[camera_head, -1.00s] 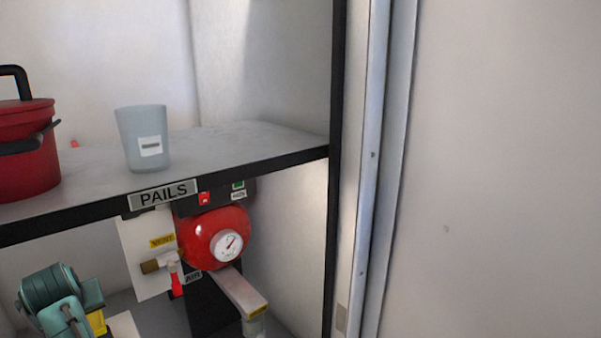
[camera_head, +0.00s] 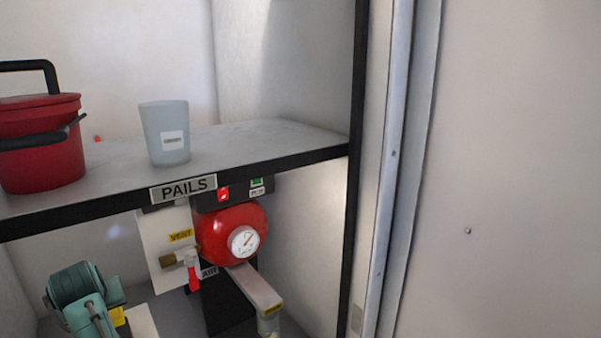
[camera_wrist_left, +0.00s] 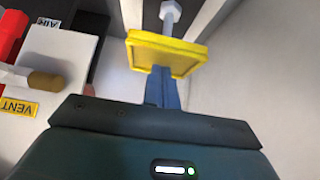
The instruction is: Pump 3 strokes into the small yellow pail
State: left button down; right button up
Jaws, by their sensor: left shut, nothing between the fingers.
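A red foam proportioner tank (camera_head: 228,232) with a round gauge (camera_head: 244,241) sits under the shelf. A grey arm (camera_head: 254,287) with a yellow label slopes down and forward from it, with a pale cylinder (camera_head: 268,325) at its end. My left gripper (camera_head: 88,303) is low at the left in the head view, apart from the tank. In the left wrist view its blue fingers (camera_wrist_left: 165,88) are shut. A yellow square-edged piece (camera_wrist_left: 168,54) shows at their far end; I cannot tell whether it is part of the gripper. No small yellow pail is clearly recognisable.
The shelf edge (camera_head: 290,158), labelled PAILS, overhangs the tank. A red lidded pot (camera_head: 40,148) and a pale cup (camera_head: 165,133) stand on it. A vent valve with a red lever (camera_head: 193,277) is left of the tank. A dark post (camera_head: 356,150) bounds the right side.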

pick_arm(q)
jog(key=shift+f+b, duration=0.7)
jog(key=shift+f, duration=1.7)
jog(key=shift+r, duration=0.15)
notch_tip(320, 180, up, 3)
jog(key=p, duration=0.3)
jog(key=shift+r, duration=1.45)
